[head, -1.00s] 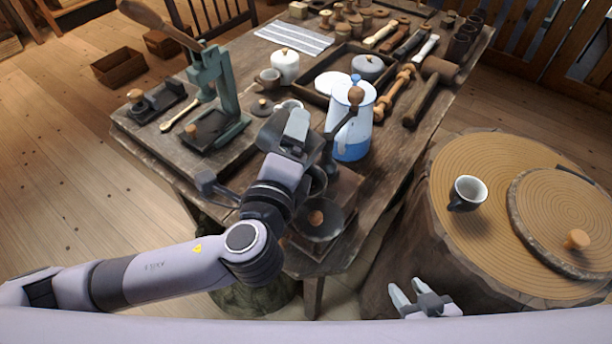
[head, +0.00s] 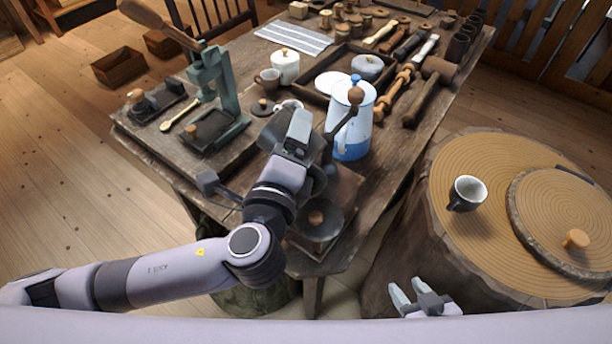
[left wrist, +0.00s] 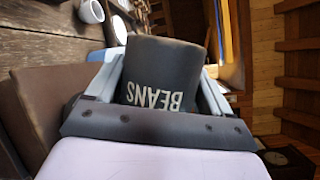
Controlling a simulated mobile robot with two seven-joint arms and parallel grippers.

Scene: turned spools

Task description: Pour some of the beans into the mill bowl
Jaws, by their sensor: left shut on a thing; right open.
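A dark grey canister marked BEANS (left wrist: 160,78) is between the fingers of my left gripper (left wrist: 168,48), which is shut on it. The lettering is upside down in the left wrist view, and the canister's contents are hidden. In the head view my left gripper (head: 298,135) is over the table's near part, beside the mill's crank with its wooden knob (head: 356,96). It covers most of the mill; part of the wooden base (head: 346,186) shows. I cannot see the mill bowl or any beans falling. My right gripper (head: 408,292) is open and empty, by the stump.
A dark round lid with a wooden knob (head: 317,218) is at the table's near corner. A blue-and-white pot (head: 352,140) stands close behind the crank. A green press (head: 222,90) stands left. The stump (head: 480,160) holds a dark cup (head: 467,193).

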